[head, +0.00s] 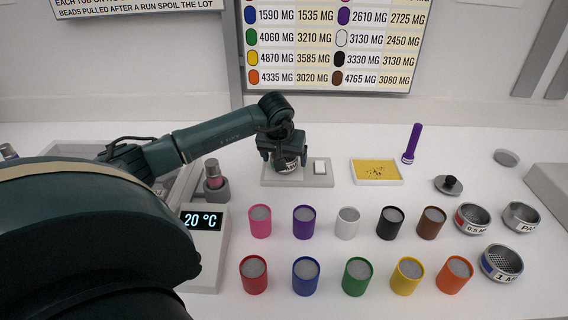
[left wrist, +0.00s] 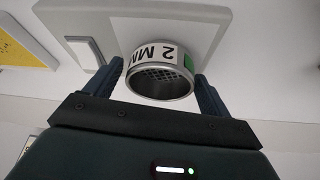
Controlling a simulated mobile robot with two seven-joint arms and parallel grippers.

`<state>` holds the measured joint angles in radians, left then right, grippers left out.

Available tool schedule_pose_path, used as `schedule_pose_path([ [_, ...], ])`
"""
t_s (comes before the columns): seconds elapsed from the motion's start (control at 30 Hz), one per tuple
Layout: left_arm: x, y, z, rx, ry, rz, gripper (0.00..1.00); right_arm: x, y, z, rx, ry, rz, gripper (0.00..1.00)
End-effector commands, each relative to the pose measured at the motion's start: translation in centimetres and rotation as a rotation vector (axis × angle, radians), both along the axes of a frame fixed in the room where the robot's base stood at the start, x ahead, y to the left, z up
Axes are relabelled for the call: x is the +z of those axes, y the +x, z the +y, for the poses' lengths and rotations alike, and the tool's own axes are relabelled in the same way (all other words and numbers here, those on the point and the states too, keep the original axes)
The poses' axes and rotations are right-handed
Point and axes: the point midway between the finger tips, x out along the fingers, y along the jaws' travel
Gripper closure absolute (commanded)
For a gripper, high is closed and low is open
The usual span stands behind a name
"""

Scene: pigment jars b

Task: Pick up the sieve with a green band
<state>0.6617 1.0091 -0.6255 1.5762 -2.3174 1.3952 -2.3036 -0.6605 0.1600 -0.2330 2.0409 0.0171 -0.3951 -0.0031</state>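The sieve with a green band (left wrist: 188,64) shows in the left wrist view as a metal cup with a mesh and a "2 MM" label. In the head view the sieve (head: 288,165) is mostly hidden under my left gripper (head: 284,160), on the grey scale. In the left wrist view my left gripper (left wrist: 160,78) has one finger on each side of the sieve. A narrow gap seems to show beside each finger, so it looks open around the sieve. My right gripper is in neither view.
The scale (head: 318,182) stands under the sieve, with a yellow bead tray (head: 377,182) to its right. Several coloured jars stand in two rows in front, such as the purple jar (head: 304,222). Other sieves, including a blue-banded one (head: 502,264), stand at the right.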

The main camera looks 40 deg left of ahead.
Motion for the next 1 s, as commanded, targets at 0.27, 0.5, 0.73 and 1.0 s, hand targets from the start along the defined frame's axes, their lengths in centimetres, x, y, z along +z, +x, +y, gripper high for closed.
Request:
schedule_pose_path([
  [0.27,0.0,0.0,0.0,0.000,0.000,0.000,0.41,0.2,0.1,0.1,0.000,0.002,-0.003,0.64],
  [0.5,0.1,0.0,0.0,0.000,0.000,0.000,0.60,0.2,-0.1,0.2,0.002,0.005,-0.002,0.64],
  [0.73,0.2,0.0,0.0,0.001,0.000,-0.002,0.64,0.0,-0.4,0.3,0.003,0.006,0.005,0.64],
  [1.0,4.3,0.1,0.1,0.000,0.002,-0.008,0.64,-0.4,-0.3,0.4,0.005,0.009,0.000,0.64],
])
